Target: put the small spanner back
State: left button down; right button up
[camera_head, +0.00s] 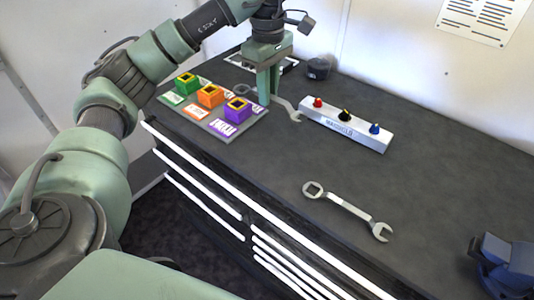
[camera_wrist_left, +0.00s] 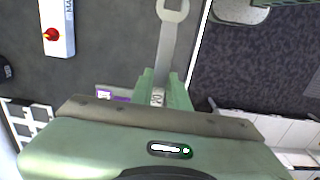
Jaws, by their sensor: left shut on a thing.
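One end of this spanner sticks out to the right, towards the manifold; a grey ring-like part shows left of the fingers. In the left wrist view the spanner (camera_wrist_left: 168,48) runs up from between the fingers (camera_wrist_left: 162,92). I cannot tell whether it touches the bench. A second spanner (camera_head: 348,208), with a ring end and an open end, lies on the bench nearer to me. My right gripper is out of view.
A board (camera_head: 232,132) carries green, orange and purple blocks beside the gripper. A white manifold (camera_head: 347,129) with red, black and blue knobs stands to the right. A white-outlined frame (camera_head: 287,69) and dark round object (camera_head: 318,68) lie behind. A blue object (camera_head: 506,262) is at lower right.

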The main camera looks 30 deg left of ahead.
pick_arm(q)
send_over(268, 159)
notch_tip(268, 159, down, 4)
notch_tip(268, 159, down, 10)
jog(key=shift+s+r+p, duration=0.1)
jog(key=shift+s+p, duration=0.05)
jog(key=shift+p, duration=0.85)
notch_tip(268, 159, down, 5)
jog(key=shift+r+p, duration=0.1)
jog(key=shift+p, duration=0.5)
jog(key=shift+f, duration=0.3)
jog(key=shift+f, duration=0.2)
jog(key=c, duration=1.4)
grip_release()
jog(key=shift+o, duration=0.2)
